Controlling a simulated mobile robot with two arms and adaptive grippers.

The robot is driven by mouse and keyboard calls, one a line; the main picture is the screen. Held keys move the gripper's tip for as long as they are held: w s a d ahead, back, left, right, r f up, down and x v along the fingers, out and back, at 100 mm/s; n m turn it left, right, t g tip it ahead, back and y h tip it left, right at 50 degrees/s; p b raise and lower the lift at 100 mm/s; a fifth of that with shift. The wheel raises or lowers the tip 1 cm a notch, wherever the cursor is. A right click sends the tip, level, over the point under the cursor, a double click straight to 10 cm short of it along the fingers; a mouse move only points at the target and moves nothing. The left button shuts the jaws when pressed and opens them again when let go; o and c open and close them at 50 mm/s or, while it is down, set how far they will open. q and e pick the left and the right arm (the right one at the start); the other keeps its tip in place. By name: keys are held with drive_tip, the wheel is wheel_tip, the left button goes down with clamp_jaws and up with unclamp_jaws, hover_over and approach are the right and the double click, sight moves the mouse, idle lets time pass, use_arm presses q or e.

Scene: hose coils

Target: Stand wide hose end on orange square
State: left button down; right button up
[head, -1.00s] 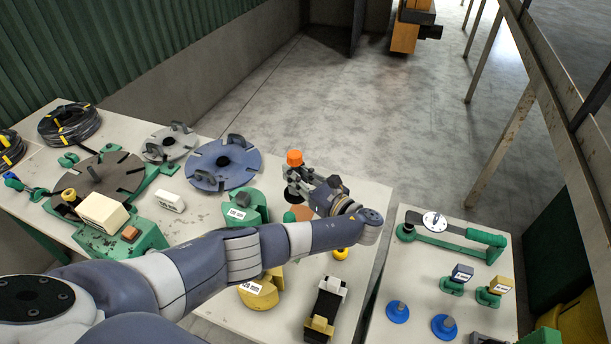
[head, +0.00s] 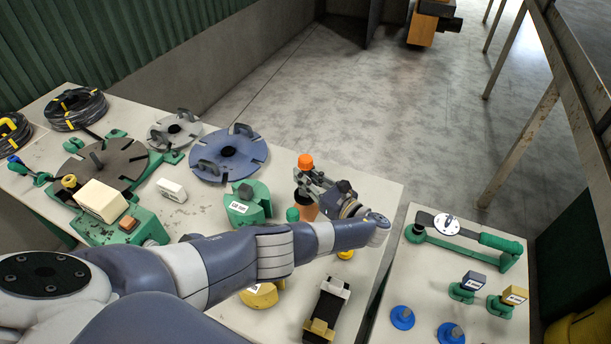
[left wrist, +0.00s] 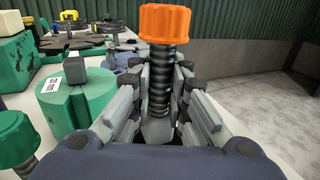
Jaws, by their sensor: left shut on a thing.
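My left gripper (head: 318,185) is shut on a hose end with an orange ribbed cap (head: 306,161) and a dark ribbed stem. In the left wrist view the orange cap (left wrist: 165,22) stands upright above the fingers, with its stem (left wrist: 160,80) between them. An orange-brown patch (head: 307,207), seemingly the orange square, shows on the table just below the gripper, partly hidden by it. I cannot tell whether the hose end's foot touches anything. A green-capped hose end (left wrist: 15,138) stands close by, left of the gripper. My right gripper is not in view.
A green round block (head: 247,205) stands left of the gripper, with a blue slotted disc (head: 228,155) behind it. A second table (head: 440,275) with tools is at right, across a gap.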

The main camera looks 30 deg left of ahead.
use_arm(q)
drive_tip(key=shift+f+b, duration=2.4)
drive_tip(key=shift+f, duration=0.35)
drive_tip(key=shift+f+b, duration=0.4)
drive_tip(key=shift+f, duration=0.2)
drive_tip(key=c, duration=1.5)
unclamp_jaws()
drive_tip(key=shift+o, duration=0.2)
drive_tip(key=shift+s+d, duration=0.1)
drive_tip(key=shift+d, duration=0.05)
drive_tip(key=shift+v, duration=3.8)
